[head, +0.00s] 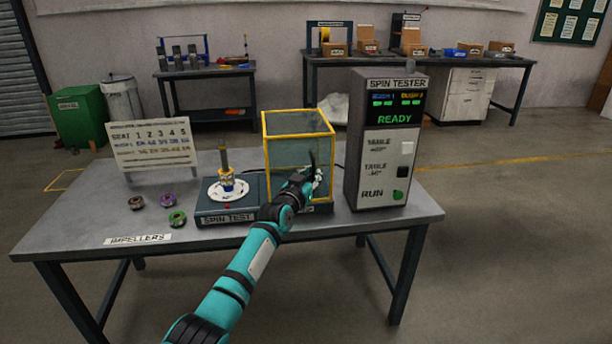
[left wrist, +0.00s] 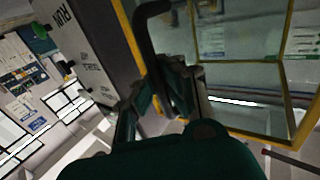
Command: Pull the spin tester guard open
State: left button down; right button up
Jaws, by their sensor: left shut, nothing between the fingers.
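The spin tester guard (head: 298,123) is a clear box with a yellow frame. It stands at the right of the spin test base (head: 240,218), beside the white round plate (head: 229,190) and its upright spindle, which are uncovered. My left gripper (head: 316,183) is at the guard's front right side, by its dark handle (head: 313,160). In the left wrist view the curved black handle (left wrist: 147,40) runs down beside my left gripper's fingers (left wrist: 160,98), and the guard's yellow frame (left wrist: 133,38) is close behind. The left gripper is shut and empty. My right gripper is out of view.
The spin tester box (head: 383,140) reads READY and stands close right of the guard. Several small impellers (head: 167,201) lie at the table's left, before a seat sign (head: 152,145). The table's front right corner (head: 420,208) is bare.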

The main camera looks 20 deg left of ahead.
pick_arm(q)
jog(key=shift+d+f, duration=0.15)
jog(key=shift+f, duration=0.1)
jog(key=c, duration=1.4)
grip_release()
jog(key=shift+s+r, duration=0.1)
jog(key=shift+r, duration=0.1)
jog(key=shift+c, duration=0.2)
jog(key=shift+o, duration=0.3)
jog(key=s, duration=1.2)
jog(key=shift+a, duration=0.3)
